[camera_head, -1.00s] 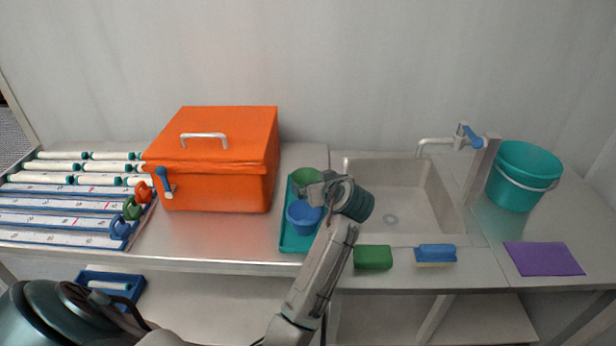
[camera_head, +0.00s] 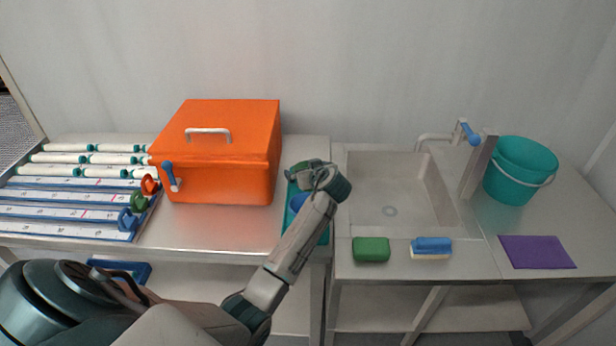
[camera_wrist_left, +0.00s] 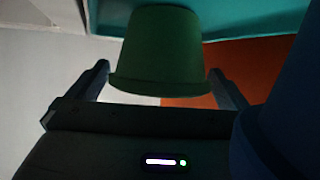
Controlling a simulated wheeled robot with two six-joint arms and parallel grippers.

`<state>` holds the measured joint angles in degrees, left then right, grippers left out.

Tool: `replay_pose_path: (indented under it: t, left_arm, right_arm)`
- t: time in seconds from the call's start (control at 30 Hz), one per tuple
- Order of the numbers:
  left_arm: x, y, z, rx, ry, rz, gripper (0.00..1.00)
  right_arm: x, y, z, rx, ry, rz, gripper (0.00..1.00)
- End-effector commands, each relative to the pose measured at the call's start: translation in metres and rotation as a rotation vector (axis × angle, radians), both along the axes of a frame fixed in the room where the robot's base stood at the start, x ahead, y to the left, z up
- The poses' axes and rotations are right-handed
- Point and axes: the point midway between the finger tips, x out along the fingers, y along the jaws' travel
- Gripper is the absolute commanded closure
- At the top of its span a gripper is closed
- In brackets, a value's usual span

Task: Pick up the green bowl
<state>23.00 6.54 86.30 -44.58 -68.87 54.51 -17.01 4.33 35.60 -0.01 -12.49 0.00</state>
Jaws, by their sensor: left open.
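The green bowl (camera_wrist_left: 158,45) shows in the left wrist view between the two spread fingers of my left gripper (camera_wrist_left: 158,68), its rim toward the palm. My left gripper is open; I cannot tell whether a finger touches the bowl. In the head view my left gripper (camera_head: 303,174) is over the back of the teal tray (camera_head: 324,237) and hides most or all of the green bowl. A blue bowl (camera_head: 298,202) is partly visible nearer me on the tray. It also shows dark at the right of the left wrist view (camera_wrist_left: 285,130). My right gripper is out of view.
An orange box (camera_head: 222,155) stands close left of the tray. A sink (camera_head: 395,190) lies to the right.

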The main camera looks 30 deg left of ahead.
Motion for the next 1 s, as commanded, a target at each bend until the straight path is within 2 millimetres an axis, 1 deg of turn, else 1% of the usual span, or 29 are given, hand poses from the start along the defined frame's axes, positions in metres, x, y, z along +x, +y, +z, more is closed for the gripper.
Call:
replay_pose_path:
  t: [0.03,0.13,0.17,0.3,0.4,0.63,0.73,0.87,1.0]
  left_arm:
    - [0.0,0.0,0.0,0.0,0.0,0.0,0.0]
    - [0.0,0.0,0.0,0.0,0.0,0.0,0.0]
    - [0.0,0.0,0.0,0.0,0.0,0.0,0.04]
    - [0.0,0.0,0.0,0.0,0.0,0.0,0.31]
    - [0.0,0.0,0.0,0.0,0.0,0.0,0.49]
    - [0.0,0.0,0.001,0.001,-0.001,-0.001,0.49]
    - [0.001,0.0,0.008,0.001,-0.004,-0.001,0.49]
    - [0.001,0.0,0.03,0.001,-0.007,0.0,0.49]
    - [0.001,0.0,0.059,0.001,-0.007,0.0,0.49]
  right_arm:
    - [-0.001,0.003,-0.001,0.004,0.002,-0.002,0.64]
    - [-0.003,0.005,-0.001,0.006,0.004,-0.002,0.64]
    - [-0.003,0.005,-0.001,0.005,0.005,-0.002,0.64]
    - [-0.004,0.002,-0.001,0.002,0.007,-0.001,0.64]
    - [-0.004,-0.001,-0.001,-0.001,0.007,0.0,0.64]
    - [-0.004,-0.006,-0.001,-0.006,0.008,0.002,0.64]
    - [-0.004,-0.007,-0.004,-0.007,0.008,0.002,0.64]
    - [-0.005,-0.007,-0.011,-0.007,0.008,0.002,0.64]
    - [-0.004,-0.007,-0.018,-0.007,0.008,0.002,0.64]
